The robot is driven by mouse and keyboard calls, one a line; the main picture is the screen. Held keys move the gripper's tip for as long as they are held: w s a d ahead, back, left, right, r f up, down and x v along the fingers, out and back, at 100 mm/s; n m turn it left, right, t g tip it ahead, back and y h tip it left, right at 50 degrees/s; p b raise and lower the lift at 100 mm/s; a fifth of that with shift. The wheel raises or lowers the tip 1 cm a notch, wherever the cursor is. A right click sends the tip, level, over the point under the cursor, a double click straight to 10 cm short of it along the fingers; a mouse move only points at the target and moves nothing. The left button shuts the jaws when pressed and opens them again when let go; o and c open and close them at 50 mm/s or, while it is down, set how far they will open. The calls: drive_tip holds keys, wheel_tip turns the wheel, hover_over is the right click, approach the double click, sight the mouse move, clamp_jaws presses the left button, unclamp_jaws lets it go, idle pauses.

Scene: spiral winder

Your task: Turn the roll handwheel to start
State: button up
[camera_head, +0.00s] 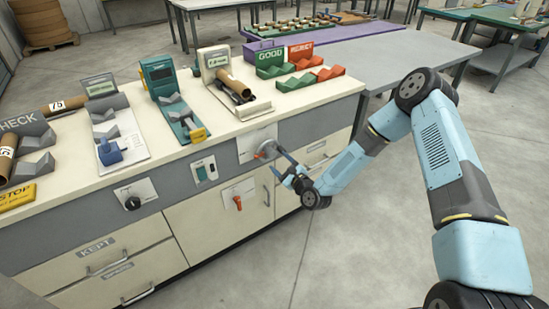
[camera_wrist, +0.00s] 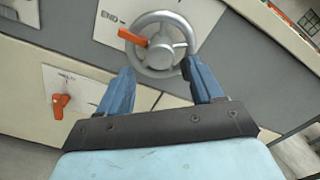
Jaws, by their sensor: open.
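The roll handwheel (camera_wrist: 182,67) is a grey metal wheel with spokes and a hub on a pale plate on the bench front. An orange pointer (camera_wrist: 132,37) lies across its left side. Nothing is held.
An orange switch (camera_wrist: 61,101) is left of the wheel. A dial knob (camera_head: 132,202) and a small switch panel (camera_head: 203,172) are further left on the front. Drawers (camera_head: 110,265) lie below. The bench top (camera_head: 160,143) holds gauges and tubes. The floor (camera_head: 330,245) is clear.

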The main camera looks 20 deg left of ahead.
sight(272, 155)
drive_tip(key=shift+x, duration=2.4)
drive_tip(key=shift+c, duration=0.2)
drive_tip(key=c, duration=1)
